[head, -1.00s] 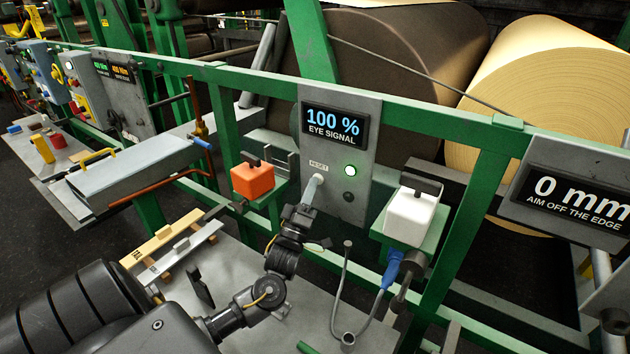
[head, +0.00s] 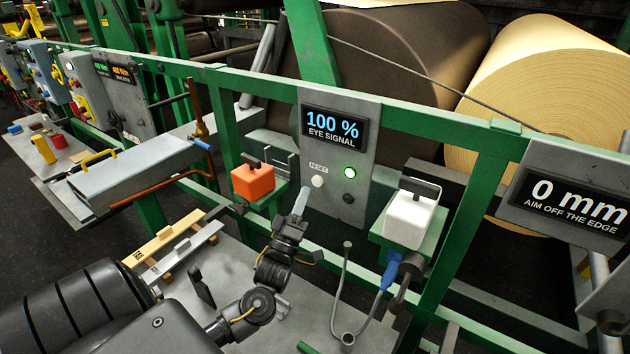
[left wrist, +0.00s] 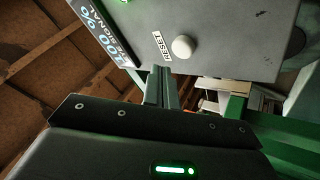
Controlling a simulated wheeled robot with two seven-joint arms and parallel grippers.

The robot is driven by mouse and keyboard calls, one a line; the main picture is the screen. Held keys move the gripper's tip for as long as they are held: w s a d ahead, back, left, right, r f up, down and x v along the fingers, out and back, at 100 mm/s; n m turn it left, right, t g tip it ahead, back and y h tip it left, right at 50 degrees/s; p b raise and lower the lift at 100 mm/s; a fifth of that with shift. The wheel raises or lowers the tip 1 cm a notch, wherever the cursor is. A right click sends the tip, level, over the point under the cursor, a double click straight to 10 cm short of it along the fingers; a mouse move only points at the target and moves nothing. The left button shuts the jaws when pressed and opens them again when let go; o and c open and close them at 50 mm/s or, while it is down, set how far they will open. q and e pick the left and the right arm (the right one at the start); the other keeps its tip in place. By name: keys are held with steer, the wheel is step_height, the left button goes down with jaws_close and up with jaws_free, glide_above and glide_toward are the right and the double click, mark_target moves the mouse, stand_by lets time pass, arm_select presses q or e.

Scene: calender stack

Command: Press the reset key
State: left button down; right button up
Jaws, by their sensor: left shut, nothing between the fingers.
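The reset key (head: 317,181) is a round white button under a RESET label on the grey eye-signal panel (head: 343,110). It also shows in the left wrist view (left wrist: 183,47), uncovered. My left gripper (head: 301,203) is shut and empty. Its fingertips are just below and left of the key in the head view, apart from it. In the left wrist view the fingers (left wrist: 161,88) point up toward the panel's lower edge. The panel display reads 100 %, and a green lamp (head: 350,172) is lit to the right of the key. My right gripper is not in view.
An orange block (head: 253,181) stands on a bracket left of the panel, and a white block (head: 411,219) on one to its right. A bent grey stand (head: 345,300) rises from the table (head: 240,270) right of my left arm.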

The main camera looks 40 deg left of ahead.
arm_select(q)
steer(key=shift+s+d, duration=0.15)
steer(key=shift+s, duration=1.3)
steer(key=shift+r+p, duration=0.1)
steer(key=shift+p, duration=0.25)
